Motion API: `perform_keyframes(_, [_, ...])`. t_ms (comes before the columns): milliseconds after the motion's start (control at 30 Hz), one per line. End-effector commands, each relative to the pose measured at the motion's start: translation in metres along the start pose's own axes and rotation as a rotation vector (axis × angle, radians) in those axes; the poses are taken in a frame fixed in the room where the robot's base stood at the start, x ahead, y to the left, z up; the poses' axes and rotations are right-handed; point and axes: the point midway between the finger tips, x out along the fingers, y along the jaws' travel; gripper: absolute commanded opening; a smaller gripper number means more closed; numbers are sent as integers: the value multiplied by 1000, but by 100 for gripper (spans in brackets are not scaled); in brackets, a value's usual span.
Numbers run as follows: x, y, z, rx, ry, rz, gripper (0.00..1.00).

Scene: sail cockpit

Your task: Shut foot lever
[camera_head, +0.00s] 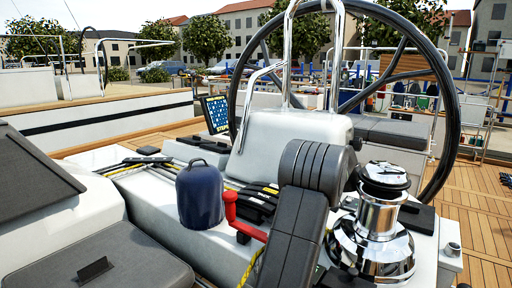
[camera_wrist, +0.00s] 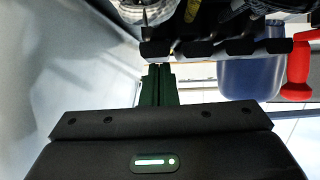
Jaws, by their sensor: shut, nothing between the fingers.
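A bank of black rope-clutch levers (camera_head: 258,198) sits on the white cockpit top, partly hidden by my arm. In the wrist view the bank (camera_wrist: 215,48) runs across the top, with dark pieces with light grey edges side by side. I cannot read any label, so I cannot tell which one is the foot lever or how it stands. My gripper (camera_wrist: 158,70) shows in the wrist view as dark green fingers, shut and empty. Its tips are just below the left part of the bank in the picture; touching or apart is unclear. In the head view my arm hides the gripper.
A red winch handle (camera_head: 238,215) stands beside the bank, also in the wrist view (camera_wrist: 298,68). A blue covered winch (camera_head: 200,194) is left, a chrome winch (camera_head: 372,235) right. The steering wheel (camera_head: 447,110) and a display (camera_head: 216,114) stand behind. Yellow and black ropes lie nearby.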

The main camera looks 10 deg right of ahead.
Motion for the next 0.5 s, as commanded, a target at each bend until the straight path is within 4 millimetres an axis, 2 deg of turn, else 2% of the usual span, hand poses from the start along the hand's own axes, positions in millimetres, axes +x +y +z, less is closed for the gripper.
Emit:
perform_keyframes(33, [1,-2,11,16,-15,-10,0])
perform_keyframes(167, [-5,-2,-2,13,-14,-8,0])
perform_keyframes(500, [-34,-1,-68,0,-4,-1,0])
